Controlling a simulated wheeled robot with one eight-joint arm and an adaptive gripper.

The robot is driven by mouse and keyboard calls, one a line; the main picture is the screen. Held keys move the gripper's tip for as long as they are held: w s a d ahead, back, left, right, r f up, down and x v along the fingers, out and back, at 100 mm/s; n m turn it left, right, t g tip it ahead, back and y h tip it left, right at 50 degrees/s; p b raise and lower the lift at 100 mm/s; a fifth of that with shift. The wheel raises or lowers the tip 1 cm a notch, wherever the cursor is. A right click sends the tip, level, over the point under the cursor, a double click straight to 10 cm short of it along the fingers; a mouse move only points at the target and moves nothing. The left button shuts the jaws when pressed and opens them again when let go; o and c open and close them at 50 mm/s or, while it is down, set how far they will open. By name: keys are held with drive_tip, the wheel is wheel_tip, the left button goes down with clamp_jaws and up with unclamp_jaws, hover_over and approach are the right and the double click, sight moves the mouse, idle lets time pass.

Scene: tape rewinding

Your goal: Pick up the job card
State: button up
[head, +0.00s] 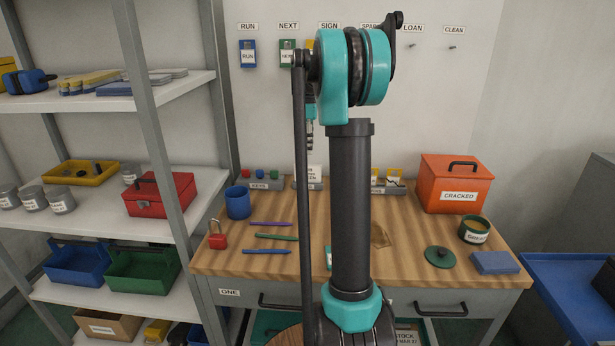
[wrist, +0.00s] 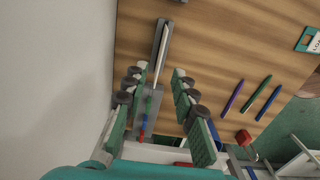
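A white printed card (head: 308,173), which looks like the job card, stands upright in a grey holder (head: 308,186) at the back of the bench. Its text is too small to read. In the wrist view the card (wrist: 162,48) shows nearly edge-on in its holder (wrist: 155,35). My gripper (wrist: 160,76) is open, its green-padded fingers spread to either side of the card's line. I cannot tell whether either finger touches it. In the head view my arm hides most of the gripper, and only part of it shows above the card.
The key rack (head: 261,182) stands left of the card holder. A blue cup (head: 238,202), a padlock (head: 217,236) and several pens (head: 272,237) lie at the left. The orange box (head: 457,184) and a green tin (head: 474,229) stand right. Tags hang on the wall behind.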

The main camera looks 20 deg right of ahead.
hover_over(308, 170)
drive_tip(key=f, duration=0.4)
drive_tip(key=shift+d+f, duration=0.25)
drive_tip(key=shift+f, duration=0.15)
drive_tip(key=shift+w+a+f, duration=0.1)
drive_tip(key=shift+a+f, duration=0.05)
drive_tip(key=shift+f, duration=1.2)
drive_tip(key=shift+a+f, duration=0.1)
drive_tip(key=shift+f, duration=1.25)
clamp_jaws()
